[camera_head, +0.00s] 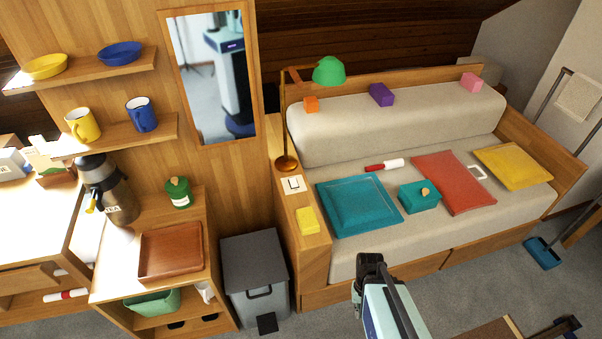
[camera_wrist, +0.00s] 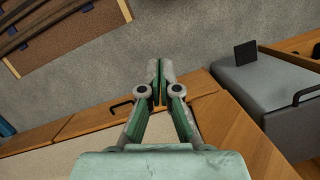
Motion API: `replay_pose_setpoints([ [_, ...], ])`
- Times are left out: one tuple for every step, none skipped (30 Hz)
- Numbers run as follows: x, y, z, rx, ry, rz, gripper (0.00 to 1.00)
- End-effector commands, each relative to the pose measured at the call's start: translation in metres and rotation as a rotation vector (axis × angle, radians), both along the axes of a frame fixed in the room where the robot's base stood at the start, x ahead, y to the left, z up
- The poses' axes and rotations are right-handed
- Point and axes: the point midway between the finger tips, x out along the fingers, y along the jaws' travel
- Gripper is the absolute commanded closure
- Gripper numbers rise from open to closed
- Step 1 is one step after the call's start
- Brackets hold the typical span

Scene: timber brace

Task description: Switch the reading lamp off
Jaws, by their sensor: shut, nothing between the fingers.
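The reading lamp has a green shade (camera_head: 329,70) on a thin brass pole (camera_head: 284,115) at the left end of the bench seat. A white switch plate (camera_head: 293,185) lies on the wooden end ledge just below the foot of the pole. It looks like a rocker switch, but its position is too small to tell. My gripper (camera_head: 368,266) is in front of the bench, well apart from the plate. In the wrist view my gripper (camera_wrist: 158,72) is shut and empty, above the bench's front edge. Lamp and plate are outside the wrist view.
A yellow block (camera_head: 307,220) sits on the same ledge in front of the plate. A teal cushion (camera_head: 357,204) and a teal box (camera_head: 419,196) lie on the seat. A grey bin (camera_head: 254,262) stands left of the bench; it also shows in the wrist view (camera_wrist: 262,85).

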Motion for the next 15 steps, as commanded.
replay_pose_setpoints([
  [0.018,0.001,0.021,0.000,-0.035,-0.006,1.00],
  [0.027,0.002,0.030,0.001,-0.054,-0.011,1.00],
  [0.039,0.003,0.041,0.002,-0.080,-0.020,1.00],
  [0.049,0.004,0.050,0.002,-0.099,-0.030,1.00],
  [0.059,0.005,0.059,0.004,-0.121,-0.039,1.00],
  [0.073,0.008,0.070,0.005,-0.150,-0.056,1.00],
  [0.083,0.009,0.078,0.007,-0.173,-0.071,1.00],
  [0.094,0.012,0.086,0.009,-0.195,-0.087,1.00],
  [0.108,0.015,0.096,0.014,-0.226,-0.114,1.00],
  [0.119,0.018,0.103,0.019,-0.250,-0.139,1.00],
  [0.130,0.022,0.110,0.026,-0.273,-0.164,1.00],
  [0.145,0.027,0.119,0.034,-0.303,-0.203,1.00],
  [0.157,0.031,0.125,0.043,-0.327,-0.235,1.00],
  [0.168,0.036,0.130,0.053,-0.349,-0.269,1.00],
  [0.183,0.043,0.137,0.067,-0.378,-0.318,1.00],
])
